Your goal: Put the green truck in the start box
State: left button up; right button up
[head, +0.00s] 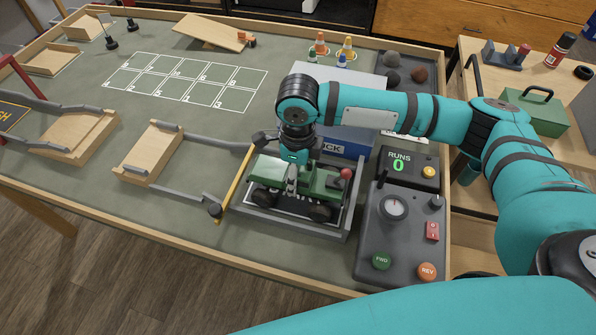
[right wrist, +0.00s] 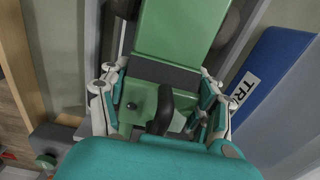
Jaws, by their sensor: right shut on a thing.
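The green truck (head: 318,184) is upright, with dark wheels and a red knob at its right end. It is within the low grey walls of the start box (head: 347,225), whose floor has white lettering partly hidden under the truck. I cannot tell whether all its wheels touch the floor. In the right wrist view, the fingers (right wrist: 157,92) lie along both sides of the truck (right wrist: 180,30). My left gripper is not in view.
A yellow gate bar (head: 234,178) stands left of the start box. A control panel (head: 395,230) with knobs and buttons sits to the right, below a RUNS display (head: 410,166) reading 0. A blue-fronted box (head: 345,148) is behind. Wooden ramps and grey rails lie left.

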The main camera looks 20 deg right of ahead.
jog(key=shift+s+f, duration=0.3)
jog(key=shift+f, duration=0.25)
jog(key=o, duration=1.3)
jog(key=shift+d+f, duration=0.1)
jog(key=o, duration=0.4)
jog(key=shift+w, duration=0.2)
notch_tip(320, 180, up, 14)
jog(key=shift+f, duration=0.2)
